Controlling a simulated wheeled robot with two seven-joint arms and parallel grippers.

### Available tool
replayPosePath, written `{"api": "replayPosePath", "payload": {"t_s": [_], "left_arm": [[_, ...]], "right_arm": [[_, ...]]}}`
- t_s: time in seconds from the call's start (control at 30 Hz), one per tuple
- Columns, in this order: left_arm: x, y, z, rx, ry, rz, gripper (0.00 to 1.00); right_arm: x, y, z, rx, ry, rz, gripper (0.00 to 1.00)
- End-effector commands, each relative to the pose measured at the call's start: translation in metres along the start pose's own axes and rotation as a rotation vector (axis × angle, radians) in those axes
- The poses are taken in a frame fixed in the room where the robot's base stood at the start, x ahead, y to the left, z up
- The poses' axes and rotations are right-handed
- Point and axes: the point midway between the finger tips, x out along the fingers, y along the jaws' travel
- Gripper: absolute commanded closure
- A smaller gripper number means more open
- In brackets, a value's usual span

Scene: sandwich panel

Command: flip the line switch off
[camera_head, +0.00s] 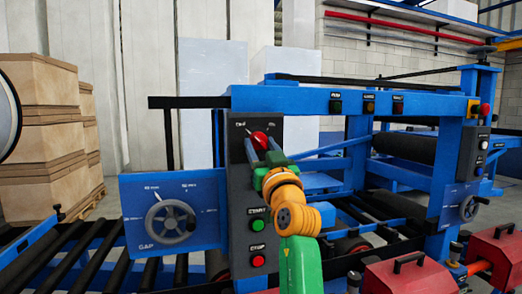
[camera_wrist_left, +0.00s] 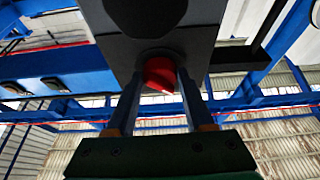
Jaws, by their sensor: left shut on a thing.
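The line switch (camera_head: 260,139) is a red knob near the top of a dark grey control panel (camera_head: 238,185). Small white labels sit above it, too small to read surely. My left gripper (camera_head: 262,149) reaches up to the knob from below and in front, its two blue fingers on either side. In the left wrist view the red knob (camera_wrist_left: 160,74) shows between the fingertips, and the gripper is shut on it. The fingers partly hide the knob, so its exact setting cannot be told. My right gripper is not in view.
Below the switch are a green START button (camera_head: 257,211) and a red STOP button (camera_head: 258,261). A blue GAP plate with a handwheel (camera_head: 171,221) stands at the left. Stacked boxes (camera_head: 40,110) stand far left.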

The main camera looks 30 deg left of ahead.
Motion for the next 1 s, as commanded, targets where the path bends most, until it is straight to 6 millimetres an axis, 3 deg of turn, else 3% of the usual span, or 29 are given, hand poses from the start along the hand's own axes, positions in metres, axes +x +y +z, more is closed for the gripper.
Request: {"api": "replayPosePath", "payload": {"t_s": [0.03,0.07,0.17,0.47,0.63,0.8,1.0], "left_arm": [[0.0,0.0,0.001,-0.001,-0.004,0.0,1.0],[0.0,0.0,0.001,-0.001,-0.004,0.0,0.44],[0.0,0.0,0.001,-0.001,-0.003,0.0,0.17],[-0.002,0.0,0.002,-0.001,-0.001,0.0,0.17],[-0.036,-0.001,0.01,-0.003,0.002,-0.001,0.17],[-0.065,0.0,0.006,-0.002,-0.001,0.0,0.17],[-0.071,0.0,0.001,-0.001,-0.002,0.001,0.17]], "right_arm": [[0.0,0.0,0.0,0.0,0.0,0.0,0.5],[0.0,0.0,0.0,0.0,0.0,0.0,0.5],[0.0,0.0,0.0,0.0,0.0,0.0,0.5],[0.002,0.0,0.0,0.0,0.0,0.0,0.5],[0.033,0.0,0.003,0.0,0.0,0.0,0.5],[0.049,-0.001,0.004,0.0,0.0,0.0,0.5],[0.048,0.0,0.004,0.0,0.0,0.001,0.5]]}}
